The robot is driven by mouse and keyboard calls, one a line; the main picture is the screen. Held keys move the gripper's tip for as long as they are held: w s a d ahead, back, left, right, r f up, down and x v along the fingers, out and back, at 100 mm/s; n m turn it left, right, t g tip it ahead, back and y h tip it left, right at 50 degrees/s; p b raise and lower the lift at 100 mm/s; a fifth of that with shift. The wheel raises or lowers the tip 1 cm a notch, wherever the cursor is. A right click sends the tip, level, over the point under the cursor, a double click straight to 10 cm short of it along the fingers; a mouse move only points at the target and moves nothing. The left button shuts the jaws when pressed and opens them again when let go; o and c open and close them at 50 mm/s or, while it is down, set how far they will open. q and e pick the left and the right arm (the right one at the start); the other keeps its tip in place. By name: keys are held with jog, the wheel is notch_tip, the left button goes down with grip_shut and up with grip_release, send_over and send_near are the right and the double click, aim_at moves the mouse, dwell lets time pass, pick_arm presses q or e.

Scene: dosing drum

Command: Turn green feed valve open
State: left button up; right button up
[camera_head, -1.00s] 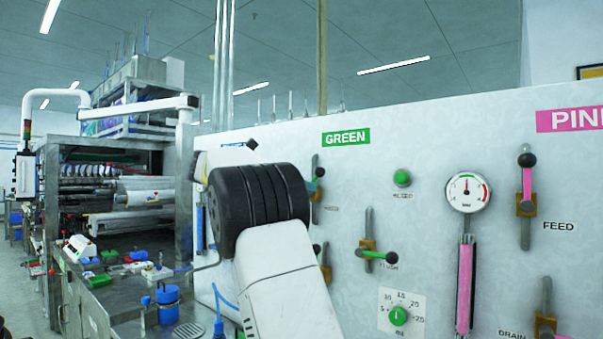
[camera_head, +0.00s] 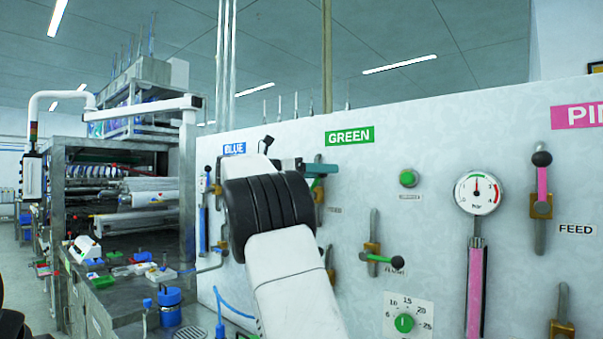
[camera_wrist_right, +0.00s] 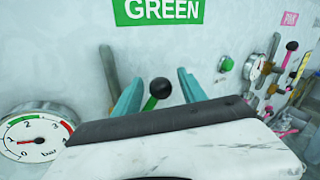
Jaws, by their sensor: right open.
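The green feed valve is on the white panel under the GREEN sign (camera_head: 350,136). In the right wrist view its lever ends in a black knob (camera_wrist_right: 160,88), with a green stem below pointing toward me. In the head view my arm and gripper mostly hide this valve. My right gripper (camera_head: 316,168) reaches the panel just below and left of the GREEN sign. In the right wrist view the two teal fingers of the right gripper (camera_wrist_right: 158,92) are apart, with the knob between them. I cannot tell whether they touch it. My left gripper is not in view.
A green-handled flush valve (camera_head: 381,258), a green button (camera_head: 408,178) and a dial (camera_head: 404,323) are to the right. A pressure gauge (camera_head: 478,192) and the pink feed valve (camera_head: 542,185) stand farther right. A cluttered bench (camera_head: 125,300) is at left.

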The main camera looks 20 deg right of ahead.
grip_shut()
jog(key=shift+f, duration=0.15)
dwell(1.3)
